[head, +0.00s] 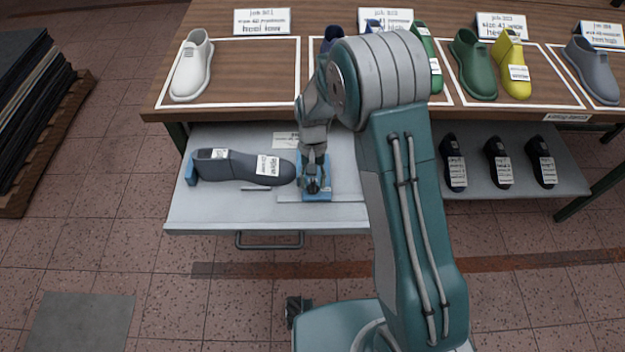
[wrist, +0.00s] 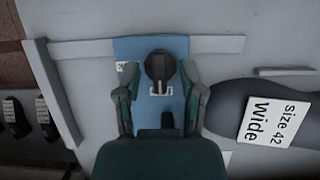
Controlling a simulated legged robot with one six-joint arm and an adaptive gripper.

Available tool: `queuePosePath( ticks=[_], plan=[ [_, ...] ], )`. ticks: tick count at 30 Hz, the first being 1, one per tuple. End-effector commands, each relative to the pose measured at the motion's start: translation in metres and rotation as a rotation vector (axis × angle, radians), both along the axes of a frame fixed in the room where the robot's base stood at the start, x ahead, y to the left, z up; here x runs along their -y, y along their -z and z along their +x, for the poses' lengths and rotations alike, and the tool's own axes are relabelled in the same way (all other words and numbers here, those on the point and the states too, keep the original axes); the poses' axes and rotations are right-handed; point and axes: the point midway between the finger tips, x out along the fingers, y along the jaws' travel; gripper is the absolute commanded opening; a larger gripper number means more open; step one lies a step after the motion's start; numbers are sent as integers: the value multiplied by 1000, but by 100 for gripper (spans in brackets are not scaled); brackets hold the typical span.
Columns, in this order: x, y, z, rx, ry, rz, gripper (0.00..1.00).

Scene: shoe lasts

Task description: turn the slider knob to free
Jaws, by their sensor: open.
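The blue slider block (head: 320,160) sits across a pale rail on the grey trolley top; it also shows in the wrist view (wrist: 142,46). My gripper (wrist: 159,72) is open, pointing down over the block, with one finger on each side of the knob. I cannot tell whether the fingers touch it. A white label at the block's left edge is mostly hidden by a finger. In the head view my gripper (head: 313,180) covers the knob.
A dark grey shoe last (head: 228,168), labelled size 42 wide, lies beside the slider, its heel near a blue stop (head: 190,170). A wooden table (head: 290,115) with several lasts and cards stands behind. Black lasts rest on a lower shelf (head: 515,185) at right.

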Motion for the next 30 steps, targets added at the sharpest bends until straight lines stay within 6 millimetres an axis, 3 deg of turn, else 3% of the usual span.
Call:
queuePosePath(
  ticks=[5, 18, 30],
  plan=[
    [0, -19, 9, 5, 2, 1, 51],
    [0, -97, 43, 4, 0, 0, 51],
    [0, -109, 47, 0, 0, -1, 51]
  ],
)
